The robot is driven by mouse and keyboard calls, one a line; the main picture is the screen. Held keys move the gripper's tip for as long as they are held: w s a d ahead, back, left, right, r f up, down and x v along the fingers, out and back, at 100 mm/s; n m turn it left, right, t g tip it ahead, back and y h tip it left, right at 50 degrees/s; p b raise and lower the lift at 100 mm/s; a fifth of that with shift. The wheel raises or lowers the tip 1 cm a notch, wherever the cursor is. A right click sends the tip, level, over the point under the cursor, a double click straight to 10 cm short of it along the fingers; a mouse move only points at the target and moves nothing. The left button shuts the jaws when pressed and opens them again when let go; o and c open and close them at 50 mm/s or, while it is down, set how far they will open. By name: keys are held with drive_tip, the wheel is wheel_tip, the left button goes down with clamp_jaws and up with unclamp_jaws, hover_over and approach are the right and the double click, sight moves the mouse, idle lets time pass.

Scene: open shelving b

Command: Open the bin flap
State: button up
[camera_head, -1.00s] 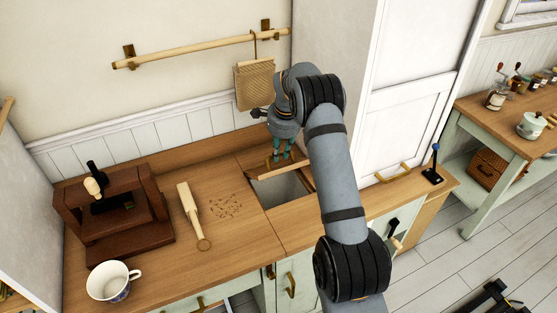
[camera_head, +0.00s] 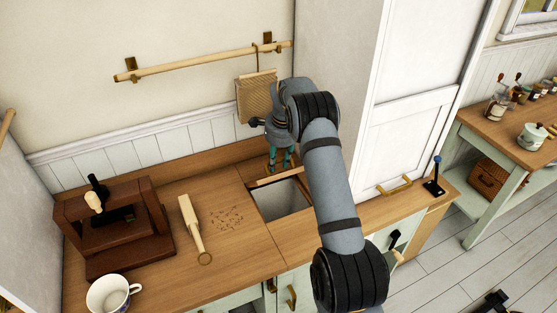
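The bin flap (camera_head: 276,178) is a wooden panel in the counter. It is raised and shows as a narrow strip along the back edge of a square opening (camera_head: 282,201). The opening is largely uncovered, with pale inner walls in view. My gripper (camera_head: 281,167) points down at the back of the opening, with its teal fingertips close to the flap's upper edge. A gap shows between the two fingers and I see nothing held in it. Whether the fingertips touch the flap I cannot tell.
A wooden counter (camera_head: 224,249) surrounds the opening. A woven item (camera_head: 256,97) hangs close to my arm; a white cabinet (camera_head: 410,130) stands right.

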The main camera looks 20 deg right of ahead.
drive_tip(key=shift+o, duration=0.5)
drive_tip(key=shift+s+d+r, duration=0.15)
drive_tip(key=shift+s+r, duration=0.15)
drive_tip(key=shift+w+r, duration=0.1)
drive_tip(key=shift+w, duration=0.05)
wheel_tip(320, 180, up, 12)
drive_tip(key=s, duration=0.2)
drive_tip(key=shift+s+d+f, duration=0.2)
drive_tip(key=shift+s, duration=0.1)
drive_tip(key=shift+f, duration=0.15)
drive_tip(key=f, duration=0.4)
drive_tip(key=w+f, duration=0.1)
drive_tip(key=f, duration=0.2)
drive_tip(key=w+f, duration=0.1)
drive_tip(key=f, duration=0.3)
drive_tip(key=shift+w+a+f, duration=0.2)
drive_tip(key=shift+w+f, duration=0.05)
drive_tip(key=shift+f, duration=0.1)
drive_tip(key=shift+s, duration=0.1)
drive_tip(key=shift+c, duration=0.5)
